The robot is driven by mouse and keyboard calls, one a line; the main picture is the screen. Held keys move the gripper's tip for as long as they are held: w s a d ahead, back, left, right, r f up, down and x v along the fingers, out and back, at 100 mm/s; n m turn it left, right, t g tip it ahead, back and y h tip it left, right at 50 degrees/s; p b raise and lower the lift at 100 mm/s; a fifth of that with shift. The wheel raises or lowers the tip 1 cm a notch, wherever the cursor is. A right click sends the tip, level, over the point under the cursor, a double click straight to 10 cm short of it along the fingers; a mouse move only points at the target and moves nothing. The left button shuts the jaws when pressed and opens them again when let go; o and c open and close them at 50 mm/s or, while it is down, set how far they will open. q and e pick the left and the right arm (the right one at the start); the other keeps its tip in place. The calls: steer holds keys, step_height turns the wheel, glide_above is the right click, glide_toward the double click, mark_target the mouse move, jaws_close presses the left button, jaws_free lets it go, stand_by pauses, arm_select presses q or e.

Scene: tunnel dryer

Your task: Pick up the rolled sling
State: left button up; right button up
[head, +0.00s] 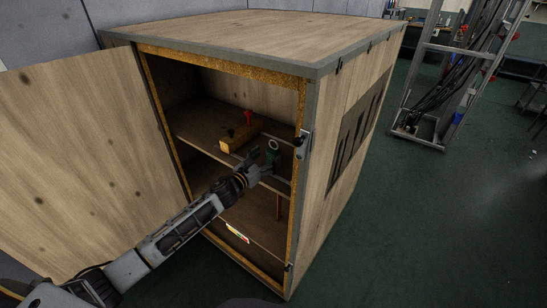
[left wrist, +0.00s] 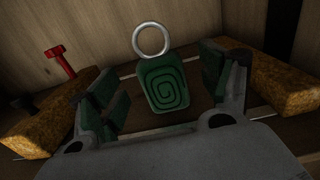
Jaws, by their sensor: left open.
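The rolled sling (left wrist: 163,84) is a green roll with a spiral end and a metal ring (left wrist: 151,38) at its top. In the left wrist view it sits between the two fingers of my left gripper (left wrist: 165,97), which is open, with visible gaps at the sides. In the head view the sling (head: 273,157) is on the upper shelf of the wooden cabinet, at the tip of my left gripper (head: 262,168). My arm hides part of it there. My right gripper is not in view.
The cabinet door (head: 75,160) stands open at the left. The upper shelf (head: 205,125) also holds a wooden block (head: 240,137) and a red-handled item (head: 248,117). The cabinet frame (head: 303,135) is close on the right. A label (head: 237,232) lies below.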

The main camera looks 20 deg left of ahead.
mark_target(270, 154)
arm_select(q)
steer(key=shift+x, duration=1.15)
steer(key=shift+p+x, duration=0.4)
steer(key=shift+x, duration=0.7)
steer(key=shift+a, duration=0.1)
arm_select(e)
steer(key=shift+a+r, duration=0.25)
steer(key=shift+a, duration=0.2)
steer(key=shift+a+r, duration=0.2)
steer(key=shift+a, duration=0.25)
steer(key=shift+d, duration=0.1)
